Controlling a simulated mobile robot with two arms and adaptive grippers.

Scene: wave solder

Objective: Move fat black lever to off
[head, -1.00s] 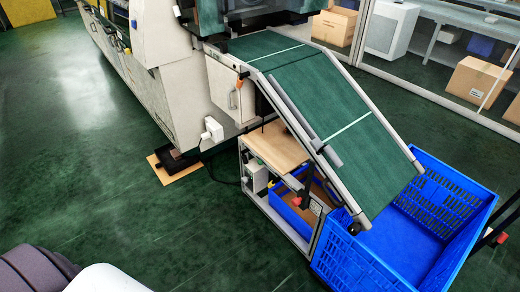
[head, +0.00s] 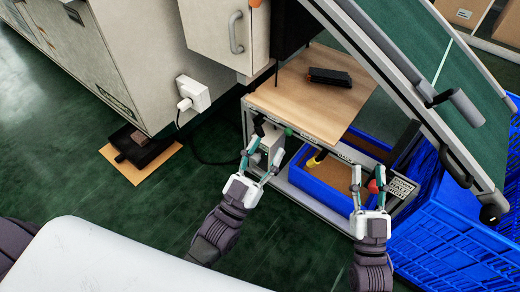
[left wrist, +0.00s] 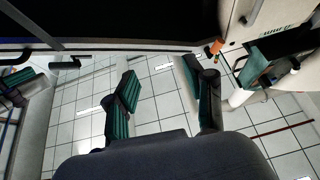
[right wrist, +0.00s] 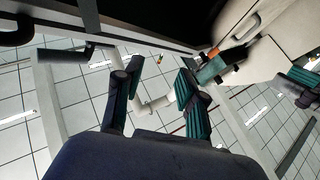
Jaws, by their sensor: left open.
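A small, stout black lever or knob (head: 258,123) shows at the front left corner of the wooden-topped stand (head: 303,99); its exact position setting is too small to tell. My left gripper (head: 264,153) is open and empty, a little in front of and below this black part, beside a pale box (head: 270,143) under the stand top. It looks apart from the lever. My right gripper (head: 369,174) is open in front of the stand's right end, with a red knob (head: 373,186) seen between its fingers. Both finger pairs also show spread in the wrist views.
A black block (head: 330,77) lies on the wooden top. A green knob (head: 288,131) and a blue bin (head: 325,186) are at the stand's front. The sloped conveyor (head: 405,50) and blue crate (head: 445,235) bound the right.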

